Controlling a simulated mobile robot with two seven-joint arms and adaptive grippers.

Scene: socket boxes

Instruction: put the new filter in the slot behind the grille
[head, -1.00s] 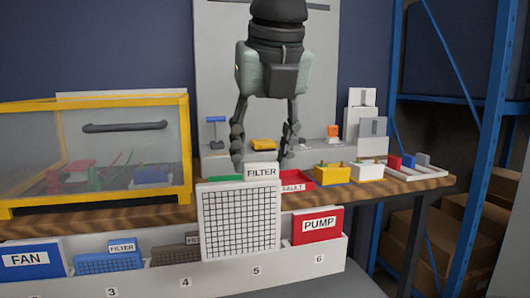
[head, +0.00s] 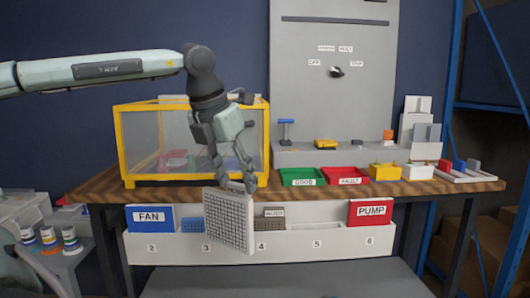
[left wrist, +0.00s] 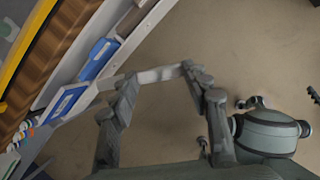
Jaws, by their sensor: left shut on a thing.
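The white filter (head: 229,222) with a dark grid hangs from my left gripper (head: 234,184), turned at an angle, in front of the white rack around slots 3 and 4. My left gripper is shut on its top edge and partly covers its label. In the left wrist view, the filter's top edge (left wrist: 158,75) lies between both fingertips. A blue filter (head: 193,231) in slot 3 and a brown-grey filter (head: 271,219) in slot 4 are partly hidden. I cannot make out a grille. My right gripper is not in view.
The white rack (head: 340,243) also holds a blue FAN box (head: 150,218) and red PUMP box (head: 369,212); slot 5 looks empty. A yellow-framed clear case (head: 122,148) stands on the bench behind my gripper. Green (head: 290,177) and red trays (head: 340,175) are to the right.

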